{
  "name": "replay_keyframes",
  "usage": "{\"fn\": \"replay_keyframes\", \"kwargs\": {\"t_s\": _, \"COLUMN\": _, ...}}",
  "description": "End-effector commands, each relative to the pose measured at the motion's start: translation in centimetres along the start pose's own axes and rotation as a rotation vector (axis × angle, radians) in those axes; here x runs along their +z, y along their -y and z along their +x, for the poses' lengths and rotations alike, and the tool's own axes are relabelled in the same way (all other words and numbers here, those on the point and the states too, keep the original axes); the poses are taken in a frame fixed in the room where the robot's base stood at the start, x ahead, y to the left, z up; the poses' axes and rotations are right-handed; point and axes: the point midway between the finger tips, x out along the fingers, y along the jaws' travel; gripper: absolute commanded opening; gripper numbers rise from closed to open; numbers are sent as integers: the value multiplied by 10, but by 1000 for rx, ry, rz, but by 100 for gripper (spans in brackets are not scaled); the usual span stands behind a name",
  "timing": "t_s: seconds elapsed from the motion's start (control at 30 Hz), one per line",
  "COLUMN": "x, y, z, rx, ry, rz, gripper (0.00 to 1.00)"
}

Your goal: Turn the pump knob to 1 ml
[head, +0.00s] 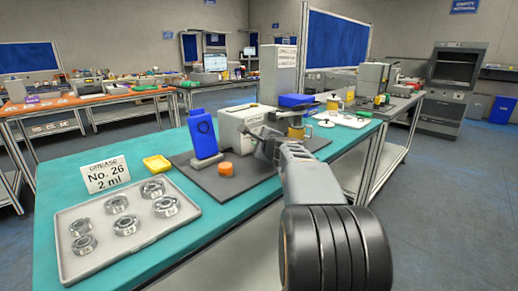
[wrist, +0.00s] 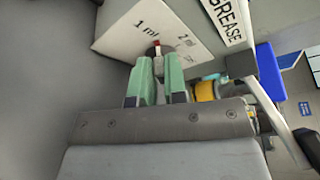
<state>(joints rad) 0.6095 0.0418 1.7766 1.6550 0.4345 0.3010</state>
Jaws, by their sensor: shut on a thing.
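The grease pump (head: 240,128) is a pale box on the dark mat. In the wrist view its white dial plate (wrist: 120,38) reads "1 ml" on the left and "2 ml" on the right. The small knob (wrist: 156,50) with a red mark sits between these labels; its exact setting is hard to tell. My gripper (wrist: 161,62) has its two green fingers closed on the knob, which they partly hide. In the head view my gripper (head: 265,145) is at the pump's front right side and hides the dial.
A card (head: 106,174) reads "GREASE No. 26 2 ml". A tray (head: 130,242) holds several metal bearings.

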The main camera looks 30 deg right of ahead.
Motion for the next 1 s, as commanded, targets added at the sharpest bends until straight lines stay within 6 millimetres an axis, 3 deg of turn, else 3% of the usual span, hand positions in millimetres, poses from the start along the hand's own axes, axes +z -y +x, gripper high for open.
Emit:
{"fn": "replay_keyframes", "kwargs": {"t_s": 0.43, "x": 0, "y": 0, "z": 0, "rx": -1, "ry": 0, "rz": -9, "gripper": 0}}
{"fn": "replay_keyframes", "kwargs": {"t_s": 0.47, "x": 0, "y": -1, "z": 0, "rx": -1, "ry": 0, "rz": -9, "gripper": 16}}
{"fn": "replay_keyframes", "kwargs": {"t_s": 0.7, "x": 0, "y": 0, "z": 0, "rx": -1, "ry": 0, "rz": -7, "gripper": 38}}
{"fn": "replay_keyframes", "kwargs": {"t_s": 1.0, "x": 0, "y": 0, "z": -3, "rx": -2, "ry": 0, "rz": -7, "gripper": 38}}
